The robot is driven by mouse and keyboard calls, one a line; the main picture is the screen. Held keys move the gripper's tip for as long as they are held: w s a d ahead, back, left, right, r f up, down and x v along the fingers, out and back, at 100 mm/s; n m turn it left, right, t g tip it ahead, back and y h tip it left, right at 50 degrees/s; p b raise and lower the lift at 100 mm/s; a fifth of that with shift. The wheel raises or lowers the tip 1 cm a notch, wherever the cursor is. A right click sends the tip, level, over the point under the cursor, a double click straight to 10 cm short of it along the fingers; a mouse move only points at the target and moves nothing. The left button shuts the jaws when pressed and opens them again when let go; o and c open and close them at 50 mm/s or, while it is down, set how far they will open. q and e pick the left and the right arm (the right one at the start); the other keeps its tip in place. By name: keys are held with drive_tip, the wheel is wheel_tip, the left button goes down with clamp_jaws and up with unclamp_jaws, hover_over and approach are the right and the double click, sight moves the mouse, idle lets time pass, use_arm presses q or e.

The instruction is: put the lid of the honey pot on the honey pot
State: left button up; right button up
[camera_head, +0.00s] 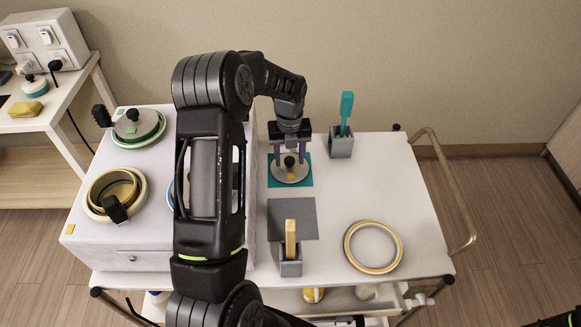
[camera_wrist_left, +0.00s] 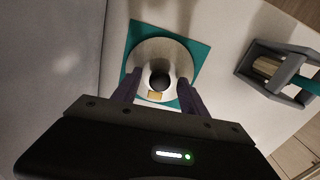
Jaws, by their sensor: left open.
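A round grey lid (camera_head: 290,179) with a black knob and a small yellow-orange mark lies on a teal mat (camera_head: 275,181); it also shows in the wrist view (camera_wrist_left: 158,48). My left gripper (camera_head: 290,160) is above the lid, open, with its fingers on either side of the knob (camera_wrist_left: 159,82). I cannot tell how far down around the knob they reach. An open pot with a yellow rim (camera_head: 97,186) and a black handle, which looks like the honey pot, sits in the front left well of the white warmer box (camera_head: 85,240). My right gripper is not in view.
A lidded pot (camera_head: 133,124) with a green ring sits in the back well. My left arm hides part of the warmer.

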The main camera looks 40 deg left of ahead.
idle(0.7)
use_arm(q)
clamp_jaws()
idle(0.3)
idle(0.3)
